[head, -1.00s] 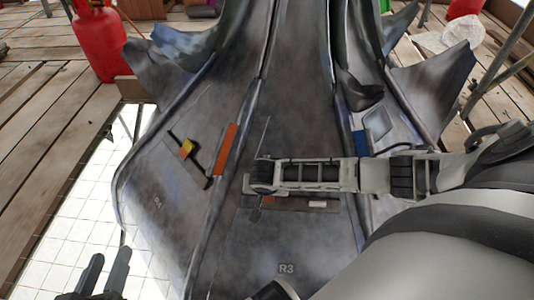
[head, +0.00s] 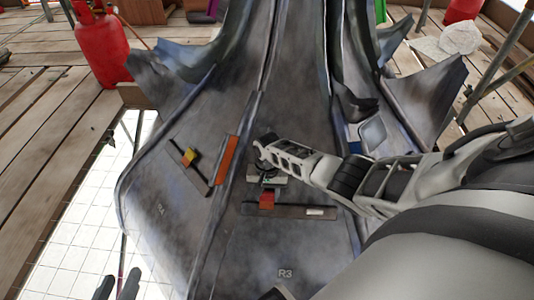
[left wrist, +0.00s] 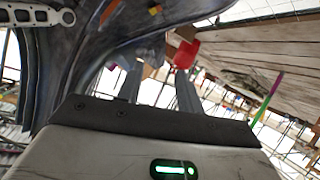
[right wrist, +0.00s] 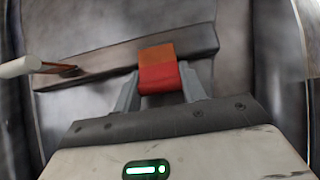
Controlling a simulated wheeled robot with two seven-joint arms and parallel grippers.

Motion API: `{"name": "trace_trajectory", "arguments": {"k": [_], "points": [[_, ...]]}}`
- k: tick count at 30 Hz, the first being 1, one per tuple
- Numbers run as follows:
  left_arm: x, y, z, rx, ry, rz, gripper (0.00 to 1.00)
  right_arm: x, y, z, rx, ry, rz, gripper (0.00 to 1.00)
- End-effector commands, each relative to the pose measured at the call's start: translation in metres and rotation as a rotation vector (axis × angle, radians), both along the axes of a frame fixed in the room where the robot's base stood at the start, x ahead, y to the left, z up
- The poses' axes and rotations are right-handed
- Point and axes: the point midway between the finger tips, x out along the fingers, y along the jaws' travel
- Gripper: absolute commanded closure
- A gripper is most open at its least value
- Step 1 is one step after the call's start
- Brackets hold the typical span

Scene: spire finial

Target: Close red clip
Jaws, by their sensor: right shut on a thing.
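The red clip (head: 267,199) sits on a dark bar (head: 287,211) on the grey R3 panel. In the right wrist view, the clip (right wrist: 158,70) is a red block with an orange top, lying across the bar between my right gripper's fingers. My right gripper (right wrist: 160,86) is shut on it; in the head view its end (head: 267,178) is just above the clip. My left gripper (head: 118,286) is at the bottom left of the head view, off the panel. Its two fingers are apart and empty in the left wrist view (left wrist: 158,85).
A yellow clip on a dark bar (head: 189,157) and an orange strip (head: 227,158) are on the left. A white lever (head: 315,211) is at the R3 bar's right end. Raised ribs separate the panels. A red gas cylinder (head: 98,45) stands at the back left.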

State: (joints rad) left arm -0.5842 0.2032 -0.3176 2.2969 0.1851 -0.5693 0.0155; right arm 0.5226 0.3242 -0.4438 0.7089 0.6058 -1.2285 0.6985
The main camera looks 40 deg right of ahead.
Motion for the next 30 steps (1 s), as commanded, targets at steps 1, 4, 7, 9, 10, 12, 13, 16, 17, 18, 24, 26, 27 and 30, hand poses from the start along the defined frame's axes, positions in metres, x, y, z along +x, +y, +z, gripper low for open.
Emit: {"name": "trace_trajectory", "arguments": {"k": [1,4,7,9,10,12,13,16,17,18,24,26,27,30], "points": [[0.0,0.0,0.001,0.0,0.0,0.0,0.64,0.0,0.003,0.0,0.006,0.0,0.002,0.82],[0.0,0.0,0.001,0.0,0.0,0.0,0.64,-0.001,0.003,0.0,0.006,0.0,0.003,0.82],[0.0,0.0,0.001,0.0,0.0,0.0,0.64,-0.001,0.004,0.0,0.006,0.002,0.003,0.51],[0.0,0.0,0.001,0.0,0.0,0.0,0.64,-0.001,0.003,0.0,0.004,0.002,0.002,0.37],[0.0,0.0,0.001,0.0,0.0,0.0,0.64,-0.001,0.003,0.0,0.004,0.002,0.002,0.37],[0.0,0.0,0.001,0.0,0.0,0.0,0.64,-0.001,0.003,-0.001,0.003,0.002,0.002,0.37],[0.0,0.0,0.001,0.0,0.0,0.0,0.64,-0.001,0.002,-0.001,0.003,0.002,0.002,0.37],[0.0,0.0,0.001,0.0,0.0,0.0,0.64,-0.001,0.002,0.0,0.001,0.001,0.001,0.37],[0.0,0.0,0.001,0.0,0.001,0.0,0.64,-0.001,0.002,0.0,0.001,0.001,0.001,0.37],[0.0,0.0,0.002,0.0,0.001,0.0,0.64,-0.001,0.002,0.002,0.001,0.001,0.001,0.37],[-0.002,0.004,0.0,0.03,0.065,0.003,0.64,0.001,0.0,0.031,0.0,0.0,0.003,0.37],[-0.003,0.007,-0.009,0.049,0.117,0.009,0.64,0.003,-0.001,0.045,0.0,-0.002,0.003,0.37],[-0.003,0.008,-0.012,0.06,0.144,0.01,0.64,0.003,-0.002,0.056,0.0,-0.002,0.002,0.37],[-0.007,0.013,-0.014,0.08,0.193,0.015,0.64,0.005,-0.003,0.08,0.001,-0.001,0.002,0.37]]}}
